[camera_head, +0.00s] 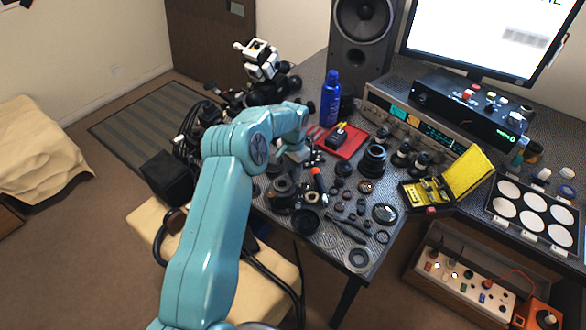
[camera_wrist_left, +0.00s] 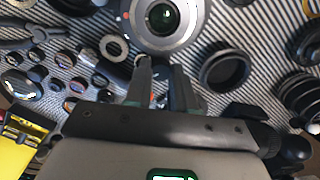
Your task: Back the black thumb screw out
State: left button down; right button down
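My left gripper (camera_wrist_left: 162,72) points down over the striped mat in the left wrist view. Its two dark fingers stand a little apart, with a gap between them and nothing seen held. A lens (camera_wrist_left: 163,18) with a silver ring and greenish glass lies just beyond the fingertips. I cannot pick out the black thumb screw for certain; small dark parts lie close to the fingers, and the gripper hides part of the mat. In the head view the left gripper (camera_head: 299,154) is over the table's left part, its fingertips hard to make out. My right gripper is not in view.
Loose lens rings and barrels crowd the mat. A blue bottle (camera_head: 331,98), a red tray (camera_head: 353,143) and a yellow case (camera_head: 468,172) stand around them. A black ring (camera_wrist_left: 226,67) lies right of the fingers. A speaker (camera_head: 361,38) and electronics line the back.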

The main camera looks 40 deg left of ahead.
pick_arm(q)
jog(key=shift+f+n+b, duration=0.1)
jog(key=shift+n+b, duration=0.4)
jog(key=shift+b, duration=0.15)
jog(key=shift+n+b, duration=0.85)
jog(key=shift+n, duration=0.35)
jog(key=n+b, duration=0.1)
jog(key=n, duration=0.2)
jog(key=shift+n+b, duration=0.65)
jog(key=shift+n, duration=0.95)
jog(key=c, duration=0.9)
grip_release()
jog(key=shift+c, duration=0.2)
jog(key=shift+r, duration=0.2)
